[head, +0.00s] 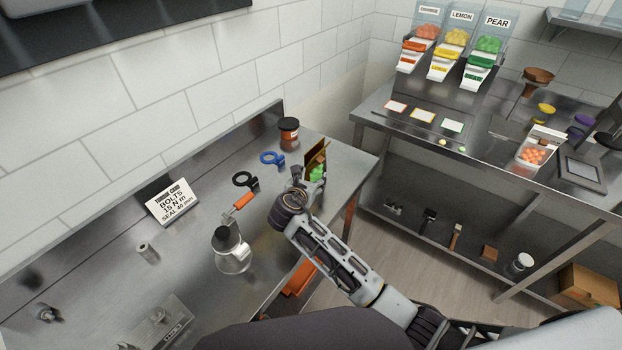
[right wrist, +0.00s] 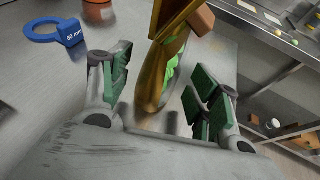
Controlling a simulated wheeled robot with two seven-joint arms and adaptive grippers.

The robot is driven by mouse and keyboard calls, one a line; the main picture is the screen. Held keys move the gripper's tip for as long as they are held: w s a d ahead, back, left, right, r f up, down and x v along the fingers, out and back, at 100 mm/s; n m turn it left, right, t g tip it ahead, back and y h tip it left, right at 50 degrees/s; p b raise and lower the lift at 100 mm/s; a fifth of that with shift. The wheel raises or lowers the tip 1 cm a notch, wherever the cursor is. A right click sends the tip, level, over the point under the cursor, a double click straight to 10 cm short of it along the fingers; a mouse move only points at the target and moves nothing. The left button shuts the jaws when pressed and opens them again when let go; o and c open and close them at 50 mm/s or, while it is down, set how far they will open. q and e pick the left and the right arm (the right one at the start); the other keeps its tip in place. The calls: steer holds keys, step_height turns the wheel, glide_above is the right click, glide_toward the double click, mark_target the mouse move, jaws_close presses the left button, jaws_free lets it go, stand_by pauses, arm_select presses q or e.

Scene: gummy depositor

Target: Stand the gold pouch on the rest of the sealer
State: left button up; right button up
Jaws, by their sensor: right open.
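The gold pouch (head: 316,158) stands upright near the right end of the left-hand metal table, with green pieces showing on its side. It also shows in the right wrist view (right wrist: 153,88), between the fingers. My right gripper (head: 308,184) is at the pouch; its fingers (right wrist: 160,75) are open on either side, with a visible gap at the right finger. A brown block (right wrist: 202,19) is at the pouch's upper part. I cannot make out clearly which part is the sealer or its rest, or what is under the pouch. My left gripper is not in view.
A blue ring (head: 271,158), a black ring (head: 245,180), an orange-handled tool (head: 243,201) and a brown jar (head: 289,132) are left of the pouch. A printed card (head: 172,201) stands further left. A second table (head: 474,115) with dispensers is at right, across a floor gap.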

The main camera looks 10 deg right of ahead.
steer(key=v, duration=1.1)
steer(key=shift+s+a+r, duration=0.1)
steer(key=shift+s+r, duration=0.05)
steer(key=shift+s, duration=0.05)
